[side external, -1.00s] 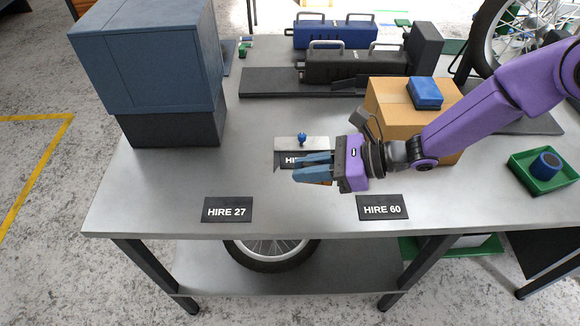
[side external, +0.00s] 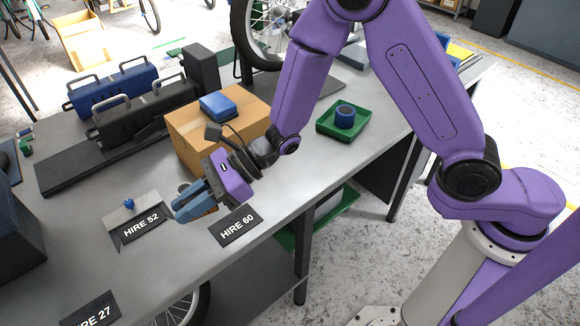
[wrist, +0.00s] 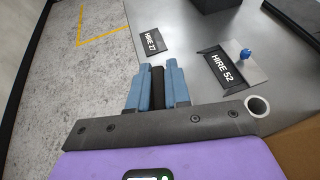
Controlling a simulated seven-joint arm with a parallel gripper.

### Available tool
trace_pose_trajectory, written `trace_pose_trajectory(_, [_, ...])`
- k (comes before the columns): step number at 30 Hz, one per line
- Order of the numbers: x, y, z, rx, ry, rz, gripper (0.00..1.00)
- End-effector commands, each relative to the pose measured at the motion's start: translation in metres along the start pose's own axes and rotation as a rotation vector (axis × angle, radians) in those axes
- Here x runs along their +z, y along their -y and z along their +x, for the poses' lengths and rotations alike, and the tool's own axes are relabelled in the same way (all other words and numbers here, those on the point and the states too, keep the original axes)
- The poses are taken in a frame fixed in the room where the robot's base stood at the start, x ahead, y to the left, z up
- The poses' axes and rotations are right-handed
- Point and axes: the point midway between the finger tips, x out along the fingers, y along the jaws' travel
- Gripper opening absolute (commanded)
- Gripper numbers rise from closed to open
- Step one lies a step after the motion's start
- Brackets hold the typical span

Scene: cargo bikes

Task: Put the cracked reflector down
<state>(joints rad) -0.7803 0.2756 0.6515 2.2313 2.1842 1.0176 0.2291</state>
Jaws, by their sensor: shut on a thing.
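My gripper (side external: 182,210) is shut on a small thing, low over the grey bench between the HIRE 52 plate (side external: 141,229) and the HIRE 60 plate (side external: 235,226). A sliver of orange at its blue fingers in the side view fits the cracked reflector (side external: 205,212); the fingers hide most of it. In the wrist view a dark strip (wrist: 157,86) shows between the fingers (wrist: 156,92), and no crack can be made out. I cannot tell whether the held thing touches the bench.
A blue-knobbed metal piece (side external: 124,211) stands at HIRE 52. A grey round cup or tube (wrist: 258,106) is close beside the gripper. A cardboard box (side external: 190,140) with a blue block is behind it. The HIRE 27 plate (wrist: 153,42) has clear bench around it.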

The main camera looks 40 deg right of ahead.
Motion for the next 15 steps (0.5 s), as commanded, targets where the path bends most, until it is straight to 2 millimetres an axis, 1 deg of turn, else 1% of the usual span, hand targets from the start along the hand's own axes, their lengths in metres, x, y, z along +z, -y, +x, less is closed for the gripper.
trace_pose_trajectory(1, [-0.005,0.01,-0.01,-0.021,-0.001,0.009,0.0])
trace_pose_trajectory(6, [-0.022,0.036,-0.046,-0.078,-0.001,0.032,0.0])
trace_pose_trajectory(12, [-0.043,0.057,-0.09,-0.142,-0.001,0.059,0.0])
trace_pose_trajectory(15, [-0.052,0.064,-0.113,-0.175,0.001,0.072,0.0])
